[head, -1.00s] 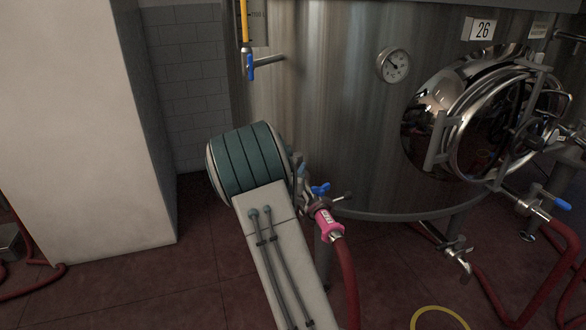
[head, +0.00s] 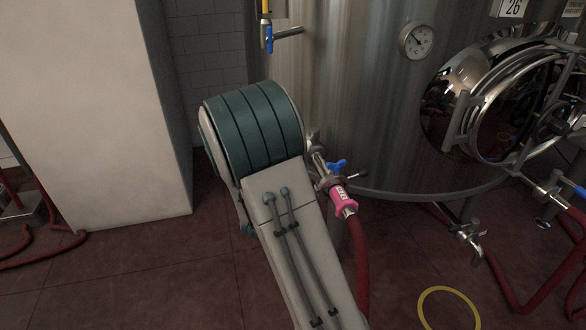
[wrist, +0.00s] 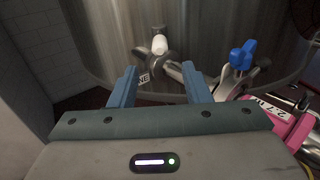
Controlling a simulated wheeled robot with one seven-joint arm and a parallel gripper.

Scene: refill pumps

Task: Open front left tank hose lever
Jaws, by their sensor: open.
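A blue valve lever (head: 337,166) sits on the hose fitting low on the steel tank (head: 345,110), just above a pink coupling (head: 343,199) with a red hose (head: 358,255). In the wrist view the blue lever (wrist: 243,55) is right of my gripper (wrist: 160,86), outside the right finger. My gripper is open, with nothing held between its fingers. A metal valve piece with a pale round end (wrist: 159,45) shows beyond the gap between the fingers. In the head view my arm hides the gripper.
A pale pillar (head: 105,100) stands at the left. A round hatch (head: 500,110) is on the tank at the right, with another blue-handled valve below it. A yellow ring (head: 448,308) and red hoses lie on the red floor.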

